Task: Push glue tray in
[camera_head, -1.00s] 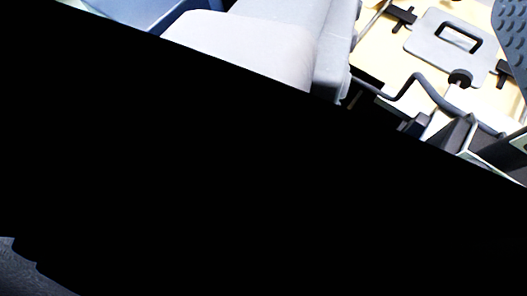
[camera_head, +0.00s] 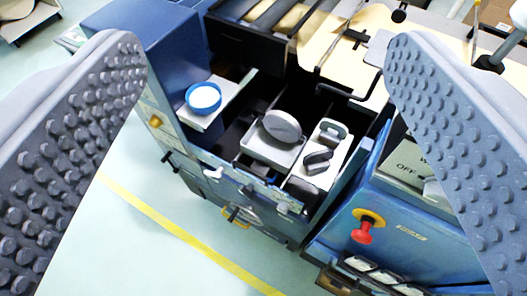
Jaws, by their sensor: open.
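My gripper (camera_head: 265,45) is open and empty, with its two studded grey fingers wide apart at the left and right of the view. Between them, farther off, is the open bay of a blue machine (camera_head: 145,50). A light grey tray (camera_head: 262,151) with a round grey piece on it sits in the bay; it may be the glue tray, but I cannot tell for sure. Beside it on the right is a pale panel (camera_head: 318,177) with dark grey handle-like parts. How far the tray sticks out is unclear.
A blue-rimmed round pot (camera_head: 203,98) with white contents stands on a ledge left of the bay. A red knob (camera_head: 362,233) on a yellow collar is on the front at right. A bent dark rod (camera_head: 350,94) crosses above the bay. Floor at lower left is clear.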

